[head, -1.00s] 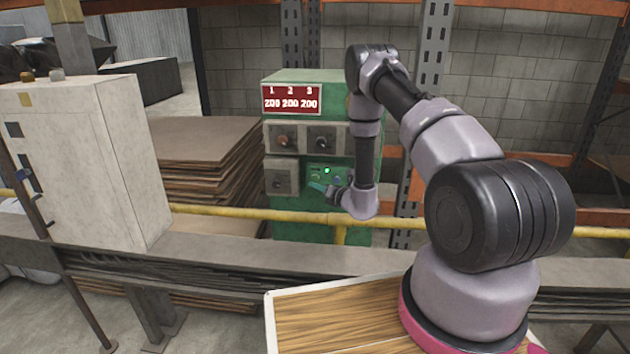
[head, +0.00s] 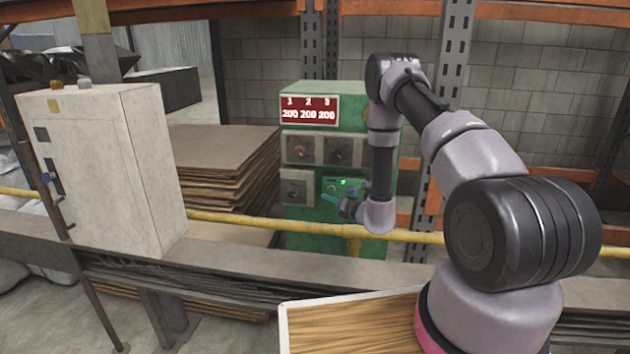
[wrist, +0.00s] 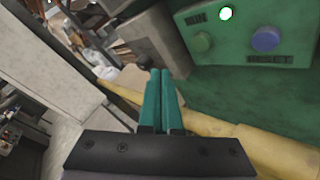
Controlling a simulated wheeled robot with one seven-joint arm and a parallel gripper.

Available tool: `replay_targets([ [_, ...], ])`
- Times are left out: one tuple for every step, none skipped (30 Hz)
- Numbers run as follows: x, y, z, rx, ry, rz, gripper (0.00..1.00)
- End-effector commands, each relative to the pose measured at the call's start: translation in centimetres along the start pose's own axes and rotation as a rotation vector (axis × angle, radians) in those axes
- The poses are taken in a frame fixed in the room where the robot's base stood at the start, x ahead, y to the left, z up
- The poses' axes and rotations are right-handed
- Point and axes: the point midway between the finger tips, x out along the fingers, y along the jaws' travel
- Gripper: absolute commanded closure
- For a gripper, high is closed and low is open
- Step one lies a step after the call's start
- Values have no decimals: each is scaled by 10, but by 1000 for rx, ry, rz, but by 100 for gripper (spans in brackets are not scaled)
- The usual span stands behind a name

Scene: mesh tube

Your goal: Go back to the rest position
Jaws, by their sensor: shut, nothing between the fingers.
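My gripper (head: 331,199) is in front of the lower part of the green machine (head: 355,106) in the head view, its teal fingers pointing left. In the wrist view the teal fingers (wrist: 161,100) lie side by side, shut with nothing between them. They are apart from the green panel, which shows at the upper right with a lit green lamp (wrist: 225,13), a green button (wrist: 203,41) and a blue button (wrist: 265,39). My arm is bent, with the forearm hanging down. The machine's red display (head: 309,110) reads 200 under 1, 2 and 3.
A yellow rail (head: 230,219) runs across in front of the machine, close below my gripper. A pale cabinet (head: 110,170) stands at the left. Stacked brown sheets (head: 225,165) lie between it and the machine. A grey beam (head: 240,265) crosses nearer to me.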

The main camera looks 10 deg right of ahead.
Motion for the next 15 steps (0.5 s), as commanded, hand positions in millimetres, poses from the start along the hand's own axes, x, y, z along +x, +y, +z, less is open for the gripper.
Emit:
replay_targets([
  [3, 15, 13, -21, 5, 36, 100],
  [5, 26, 20, -37, 14, 63, 100],
  [6, 44, 31, -65, 29, 106, 100],
  [7, 59, 41, -90, 41, 144, 100],
  [7, 75, 50, -119, 56, 184, 100],
  [5, 98, 63, -162, 77, 239, 100],
  [2, 116, 72, -198, 94, 283, 100],
  [-2, 133, 80, -236, 111, 325, 100],
  [-8, 155, 90, -287, 134, 379, 100],
  [-13, 171, 97, -327, 150, 418, 100],
  [-19, 187, 104, -369, 167, 456, 100],
  [-29, 206, 112, -426, 189, 505, 100],
  [-36, 220, 117, -471, 205, 541, 100],
  [-45, 234, 122, -519, 222, 576, 100],
  [-57, 251, 128, -581, 244, 620, 100],
])
